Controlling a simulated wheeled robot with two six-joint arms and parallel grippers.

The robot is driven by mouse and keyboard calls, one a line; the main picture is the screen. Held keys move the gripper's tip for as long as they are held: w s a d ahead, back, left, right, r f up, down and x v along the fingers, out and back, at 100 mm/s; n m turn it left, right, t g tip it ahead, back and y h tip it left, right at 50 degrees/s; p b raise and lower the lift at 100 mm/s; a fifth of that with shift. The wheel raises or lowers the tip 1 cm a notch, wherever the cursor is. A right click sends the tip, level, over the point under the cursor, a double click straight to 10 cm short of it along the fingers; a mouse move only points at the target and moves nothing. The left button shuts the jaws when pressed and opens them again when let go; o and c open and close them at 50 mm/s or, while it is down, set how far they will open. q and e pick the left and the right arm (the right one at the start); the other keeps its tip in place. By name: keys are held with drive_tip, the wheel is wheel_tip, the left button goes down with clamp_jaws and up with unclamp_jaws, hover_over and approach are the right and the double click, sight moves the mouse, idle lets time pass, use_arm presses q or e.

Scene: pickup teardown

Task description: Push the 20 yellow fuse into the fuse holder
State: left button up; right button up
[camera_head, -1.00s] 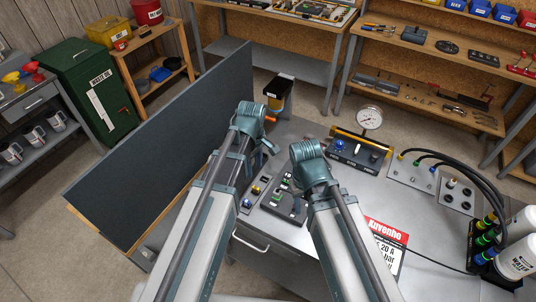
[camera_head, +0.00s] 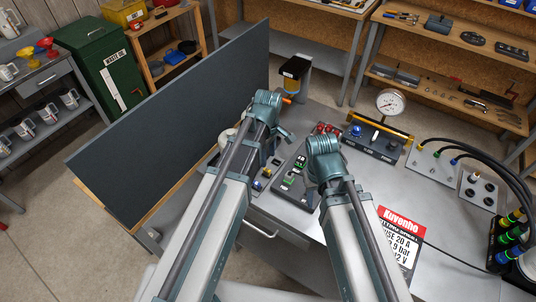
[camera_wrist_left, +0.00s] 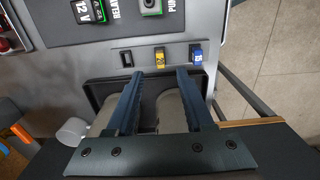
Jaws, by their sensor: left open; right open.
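The yellow fuse (camera_wrist_left: 160,57) sits upright in the middle of a row on a grey panel (camera_wrist_left: 225,15) in the left wrist view. A blue fuse (camera_wrist_left: 196,55) is to its right, and a dark slot (camera_wrist_left: 126,58) is to its left. I cannot tell how deep the yellow fuse sits. My left gripper (camera_wrist_left: 156,75) is open and empty, its two blue fingers apart on either side of the yellow fuse's line, just short of the row in the picture. In the head view my left arm partly hides this area. My right gripper is hidden behind its teal wrist.
A black module with a green switch (camera_head: 295,180) stands beside the fuse row. A gauge (camera_head: 390,102) on a dark unit is further right. A tall dark board (camera_head: 180,120) is left of my left arm. Pale rounded shapes (camera_wrist_left: 172,112) lie beneath my left fingers.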

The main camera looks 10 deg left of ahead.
sight(268, 170)
use_arm(q)
wheel_tip(268, 170, down, 8)
drive_tip(key=b, duration=0.6)
drive_tip(key=shift+r+b, duration=0.15)
drive_tip(key=shift+b, duration=0.15)
use_arm(e)
wheel_tip(268, 170, down, 8)
drive_tip(key=shift+r, duration=0.15)
use_arm(q)
clamp_jaws()
